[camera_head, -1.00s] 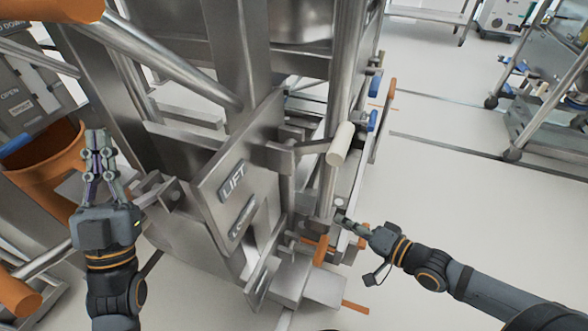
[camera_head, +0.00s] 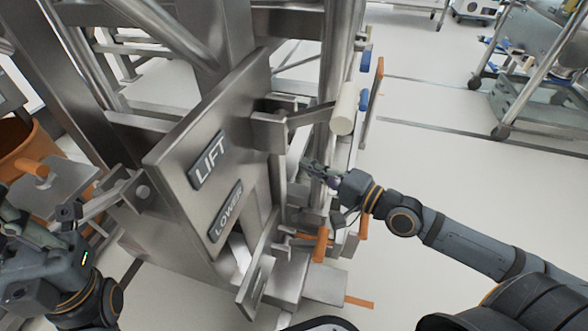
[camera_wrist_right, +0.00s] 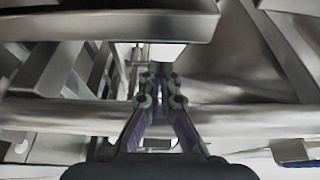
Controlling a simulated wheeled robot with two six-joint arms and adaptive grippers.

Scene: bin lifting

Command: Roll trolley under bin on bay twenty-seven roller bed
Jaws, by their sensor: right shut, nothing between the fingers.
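A steel lifting frame with a panel marked LIFT and LOWER (camera_head: 205,170) fills the middle of the head view. A pale cylindrical grip (camera_head: 343,109) sticks out on its right side. My right gripper (camera_head: 318,172) is shut and empty beside the frame's upright, below that grip. In the right wrist view its fingers (camera_wrist_right: 158,78) point between steel bars. I cannot tell whether they touch metal. My left gripper (camera_head: 18,225) is at the left edge, partly cut off, near a steel bracket. I cannot make out the bin, the roller bed or a bay number.
An orange tub (camera_head: 28,147) stands at the left. Orange handles (camera_head: 321,244) and blue knobs (camera_head: 366,62) stick out on the frame's right side. A wheeled steel rack (camera_head: 528,95) stands at the upper right. The pale floor (camera_head: 445,175) between is clear.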

